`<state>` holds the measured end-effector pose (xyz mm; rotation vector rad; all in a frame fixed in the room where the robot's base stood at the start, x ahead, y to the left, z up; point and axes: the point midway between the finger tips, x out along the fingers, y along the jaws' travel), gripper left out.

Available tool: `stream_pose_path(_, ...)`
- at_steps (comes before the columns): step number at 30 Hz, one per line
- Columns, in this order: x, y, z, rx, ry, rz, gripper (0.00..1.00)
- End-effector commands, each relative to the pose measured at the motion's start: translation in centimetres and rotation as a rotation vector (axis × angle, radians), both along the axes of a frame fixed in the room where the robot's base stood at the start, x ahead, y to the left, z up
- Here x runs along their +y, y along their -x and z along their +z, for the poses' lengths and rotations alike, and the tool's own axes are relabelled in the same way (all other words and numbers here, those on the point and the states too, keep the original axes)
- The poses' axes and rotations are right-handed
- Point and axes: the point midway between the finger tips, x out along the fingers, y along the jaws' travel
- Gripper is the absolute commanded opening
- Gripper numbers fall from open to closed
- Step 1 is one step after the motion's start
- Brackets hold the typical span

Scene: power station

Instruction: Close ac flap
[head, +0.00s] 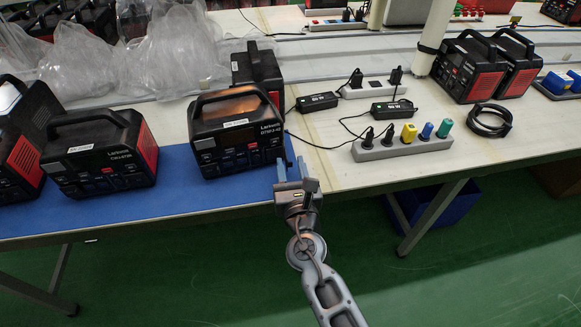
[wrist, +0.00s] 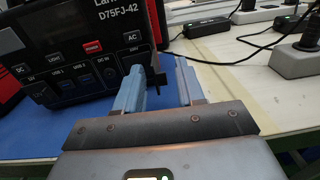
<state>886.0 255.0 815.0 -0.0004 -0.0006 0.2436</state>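The power station (head: 237,135) labelled D75FJ-42 stands at the right end of the blue mat, its front panel towards me. It also fills the upper left of the wrist view (wrist: 70,45), with the AC button and port labels showing. A small dark flap (wrist: 157,82) sticks out at the panel's lower right edge, near the AC label, and looks open. My gripper (head: 292,170) is at the station's front right corner. Its two blue fingers (wrist: 160,84) are apart, with the flap showing between them, closer to the left finger. I cannot tell whether they touch.
Other power stations (head: 100,155) stand to the left on the blue mat (head: 180,190), and one is behind. A power strip (head: 400,147) with coloured plugs, adapters and cables lies to the right.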

Motion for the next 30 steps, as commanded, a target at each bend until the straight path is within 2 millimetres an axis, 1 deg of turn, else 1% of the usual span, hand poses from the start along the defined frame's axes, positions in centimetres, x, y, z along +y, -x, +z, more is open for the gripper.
stream_pose_path(3, 0.08, -0.34, -0.05, 0.001, 0.000, 0.001, 0.38)
stream_pose_path(9, 0.09, -0.34, -0.03, 0.001, 0.000, 0.001, 0.38)
stream_pose_path(11, 0.09, -0.34, -0.03, 0.001, 0.000, 0.001, 0.34)
stream_pose_path(21, 0.09, -0.32, -0.02, 0.001, 0.000, 0.001, 0.01)
stream_pose_path(30, 0.08, -0.33, -0.01, 0.001, -0.001, -0.001, 0.00)
